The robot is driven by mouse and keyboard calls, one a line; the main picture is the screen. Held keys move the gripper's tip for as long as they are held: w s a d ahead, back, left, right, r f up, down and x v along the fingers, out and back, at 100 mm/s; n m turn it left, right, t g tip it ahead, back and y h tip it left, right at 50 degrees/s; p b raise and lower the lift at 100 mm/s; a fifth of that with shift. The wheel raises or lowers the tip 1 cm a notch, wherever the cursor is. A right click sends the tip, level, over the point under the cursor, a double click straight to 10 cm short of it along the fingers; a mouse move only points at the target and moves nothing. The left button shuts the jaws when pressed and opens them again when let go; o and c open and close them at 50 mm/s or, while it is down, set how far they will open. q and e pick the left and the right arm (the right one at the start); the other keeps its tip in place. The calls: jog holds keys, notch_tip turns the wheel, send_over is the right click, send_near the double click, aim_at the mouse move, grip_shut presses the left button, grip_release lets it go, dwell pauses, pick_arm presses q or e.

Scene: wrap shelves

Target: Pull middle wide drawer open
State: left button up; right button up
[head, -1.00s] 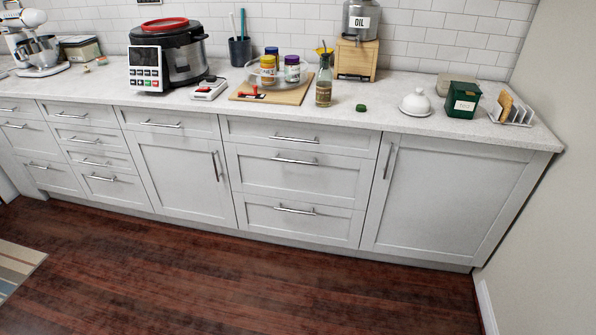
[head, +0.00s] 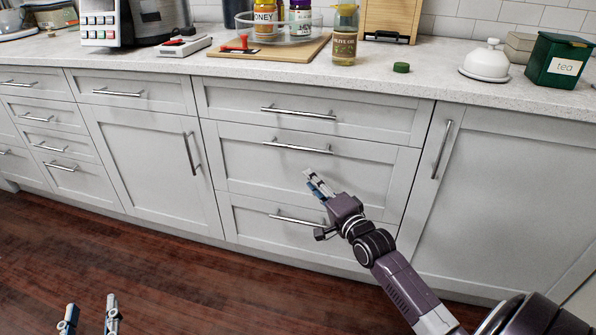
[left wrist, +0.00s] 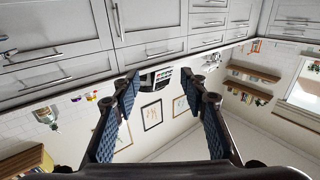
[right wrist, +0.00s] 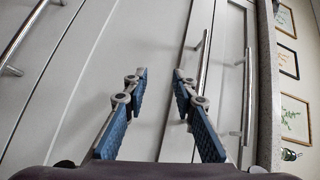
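The middle wide drawer (head: 245,165) is the white front in the middle of a stack of three, and it is shut. Its silver bar handle (head: 303,147) is free; in the right wrist view the same handle (right wrist: 203,58) runs beside the fingertips. My right gripper (head: 318,184) is open and empty in front of this drawer, a little below the handle; its spread fingers also show in the right wrist view (right wrist: 160,76). My left gripper (head: 90,312) is open and empty, low over the floor at the left; its fingers are apart in the left wrist view (left wrist: 165,84).
The top wide drawer handle (head: 298,113) is above and the bottom one (head: 297,220) below, partly near my right arm. Cabinet doors with upright handles (head: 191,153) flank the stack. The countertop (head: 430,75) holds an oil bottle (head: 344,36) and other items. The floor (head: 170,265) is clear.

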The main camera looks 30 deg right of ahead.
jog(key=m+t+b, duration=0.1)
jog(key=t+b, duration=0.1)
send_near(298, 147)
jog(key=w, duration=0.5)
jog(key=w+b, duration=0.1)
jog(key=w, duration=0.1)
jog(key=w+d+r, duration=0.1)
jog(key=w, duration=0.1)
jog(key=shift+w+b, duration=0.2)
jog(key=shift+b, duration=0.1)
pick_arm(q)
jog(key=s+r+t+h, duration=0.1)
jog(key=s+r+t, duration=0.2)
jog(key=r, duration=0.5)
jog(key=s+r+t+h, duration=0.1)
jog(key=s+r+t, duration=0.3)
jog(key=r, duration=0.4)
jog(key=shift+s+a+r+t+h, duration=0.2)
jog(key=shift+t+h, duration=0.1)
jog(key=shift+h, duration=0.1)
pick_arm(e)
jog(key=shift+w, duration=0.25)
pick_arm(q)
jog(key=shift+w, duration=0.1)
pick_arm(e)
grip_shut()
